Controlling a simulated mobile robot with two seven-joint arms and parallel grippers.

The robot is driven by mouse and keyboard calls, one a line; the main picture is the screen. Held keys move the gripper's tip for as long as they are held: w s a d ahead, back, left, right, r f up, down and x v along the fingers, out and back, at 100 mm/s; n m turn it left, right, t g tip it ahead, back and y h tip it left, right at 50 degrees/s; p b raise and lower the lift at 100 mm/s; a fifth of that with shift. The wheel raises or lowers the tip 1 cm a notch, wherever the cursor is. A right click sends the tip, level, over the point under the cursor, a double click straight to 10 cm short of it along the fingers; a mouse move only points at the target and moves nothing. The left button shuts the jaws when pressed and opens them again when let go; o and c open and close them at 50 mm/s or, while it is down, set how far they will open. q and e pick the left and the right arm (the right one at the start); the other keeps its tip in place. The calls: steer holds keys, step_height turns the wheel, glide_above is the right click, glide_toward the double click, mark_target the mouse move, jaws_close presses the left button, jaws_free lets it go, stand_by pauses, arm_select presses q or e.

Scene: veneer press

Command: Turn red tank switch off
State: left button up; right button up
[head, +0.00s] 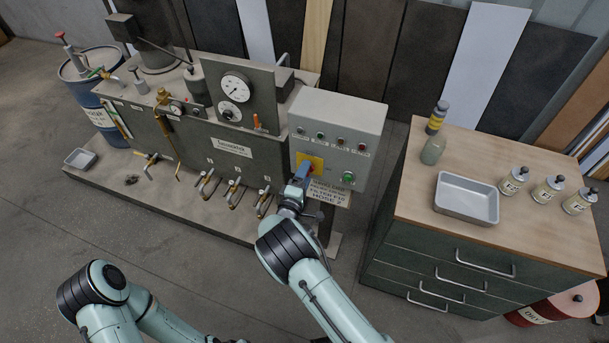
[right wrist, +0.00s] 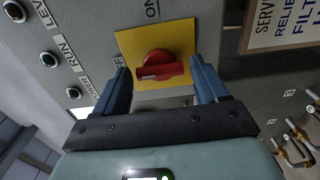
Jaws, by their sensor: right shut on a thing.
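The red tank switch (right wrist: 158,66) is a rotary knob on a yellow plate (right wrist: 127,45), with its bar lying across the right wrist view. The word "ON" shows on the grey panel at the top edge of that view. In the head view the yellow plate (head: 317,159) is on the front of the grey control box (head: 345,112), and my gripper covers most of the knob. My right gripper (head: 303,172) reaches the box front. Its blue fingers (right wrist: 160,70) stand on both sides of the knob, shut on it. My left gripper is out of view.
A green button (head: 348,176) is just right of the switch, and a row of small lamps is above. A printed sign (head: 333,193) hangs below the box. Valves (head: 207,184) stick out at the left. A wooden-topped cabinet (head: 405,205) with a tray (head: 466,199) stands at right.

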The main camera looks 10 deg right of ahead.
steer(key=o, duration=1.1)
steer(key=shift+c, duration=0.2)
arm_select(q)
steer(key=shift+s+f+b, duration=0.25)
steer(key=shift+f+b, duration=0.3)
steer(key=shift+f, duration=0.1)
arm_select(e)
steer(key=v, duration=1.3)
steer(key=shift+s+a, duration=0.2)
steer(key=shift+d+f, duration=0.1)
